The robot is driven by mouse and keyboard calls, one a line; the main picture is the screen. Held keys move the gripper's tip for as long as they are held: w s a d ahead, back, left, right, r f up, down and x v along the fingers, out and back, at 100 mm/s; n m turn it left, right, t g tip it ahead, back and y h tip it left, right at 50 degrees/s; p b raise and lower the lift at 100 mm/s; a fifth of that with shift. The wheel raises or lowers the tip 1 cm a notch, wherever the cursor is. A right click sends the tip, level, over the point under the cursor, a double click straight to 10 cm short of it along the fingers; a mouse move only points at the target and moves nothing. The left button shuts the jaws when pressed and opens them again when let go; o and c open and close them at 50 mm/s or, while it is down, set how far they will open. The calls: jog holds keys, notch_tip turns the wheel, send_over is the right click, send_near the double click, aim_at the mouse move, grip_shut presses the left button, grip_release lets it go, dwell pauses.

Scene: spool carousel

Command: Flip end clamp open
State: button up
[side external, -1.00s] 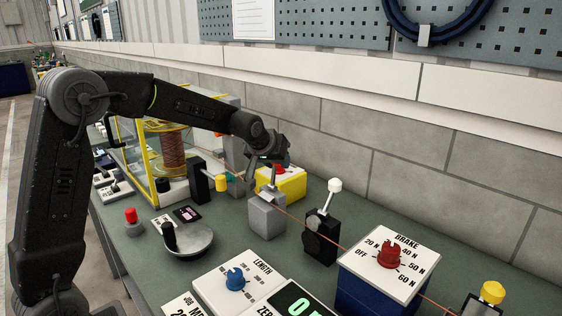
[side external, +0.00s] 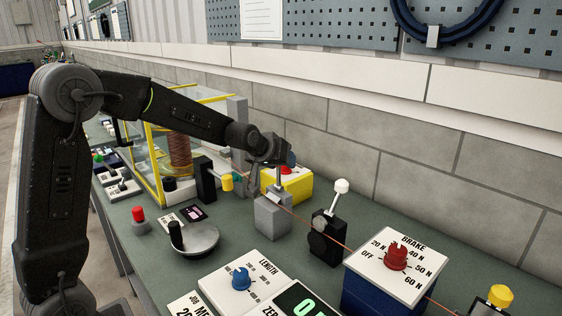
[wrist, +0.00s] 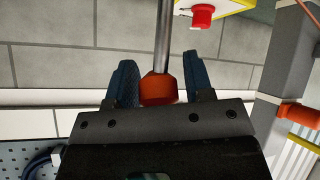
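The end clamp appears to be the grey block (side external: 272,218) on the bench, with a thin metal lever (side external: 277,182) standing up from it. In the wrist view the lever's rod (wrist: 163,40) ends in an orange-red knob (wrist: 158,90). My gripper (side external: 269,160) is over the block at the top of the lever. The wrist view shows the knob between the two blue fingers of my gripper (wrist: 160,82). It lies close to the left finger, with a narrow gap at the right one. My gripper hides the knob in the side view.
A yellow box with a red button (side external: 290,180) stands just behind. A black clamp with a white-knobbed lever (side external: 327,235) and the brake box (side external: 395,265) stand to the right. A thin orange line runs past the block. A spool guard (side external: 160,165) stands left.

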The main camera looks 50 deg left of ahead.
jog(key=shift+o, duration=0.8)
jog(key=v, duration=1.4)
jog(key=shift+w, duration=0.15)
jog(key=w+r+m+g, duration=0.1)
jog(key=w+g, duration=0.1)
jog(key=w, duration=0.1)
jog(key=w+a+r+g+h, duration=0.1)
jog(key=w+g, duration=0.1)
jog(key=w+a+r+m+g, duration=0.1)
jog(key=w+g, duration=0.1)
jog(key=w, duration=0.1)
jog(key=shift+w+a+r+m+h, duration=0.2)
jog(key=shift+w+m+h, duration=0.1)
jog(key=shift+h, duration=0.1)
jog(key=f+g, duration=0.1)
jog(key=f, duration=0.3)
jog(key=f+m+g+h, duration=0.1)
jog(key=f, duration=0.3)
jog(key=f+g, duration=0.1)
jog(key=f, duration=0.4)
jog(key=shift+w+d+m+g, duration=0.15)
jog(key=shift+d+m+g, duration=0.2)
jog(key=shift+m+g, duration=0.05)
